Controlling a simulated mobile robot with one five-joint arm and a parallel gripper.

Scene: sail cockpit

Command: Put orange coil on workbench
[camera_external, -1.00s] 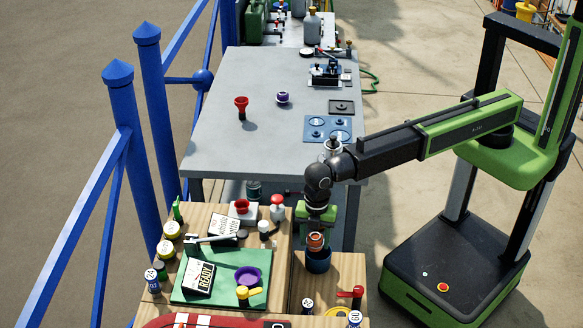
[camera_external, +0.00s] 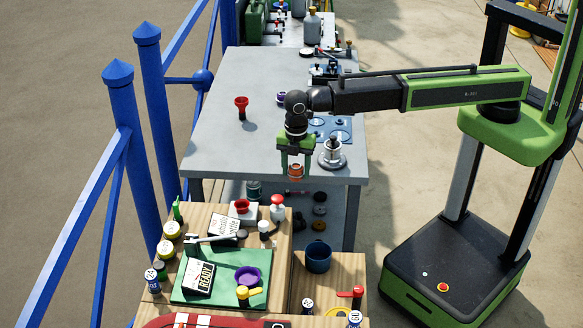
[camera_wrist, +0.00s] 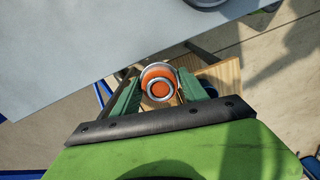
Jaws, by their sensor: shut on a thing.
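The orange coil (camera_external: 296,171) is held between the fingers of my gripper (camera_external: 296,160). In the wrist view the coil (camera_wrist: 160,83) shows as an orange ring with a pale rim between the two green fingers (camera_wrist: 158,92). My gripper is shut on it and points down, near the front edge of the grey workbench (camera_external: 220,155). The workbench also fills the upper left of the wrist view (camera_wrist: 70,55). The coil appears in the air; its exact height above the bench edge is hard to tell.
A silver round-based object (camera_external: 332,154) stands on the bench right of my gripper. A red funnel-shaped piece (camera_external: 241,106) and a blue plate (camera_external: 340,128) are farther back. A dark blue cup (camera_external: 318,257) stands on the lower wooden table. The bench's left front is clear.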

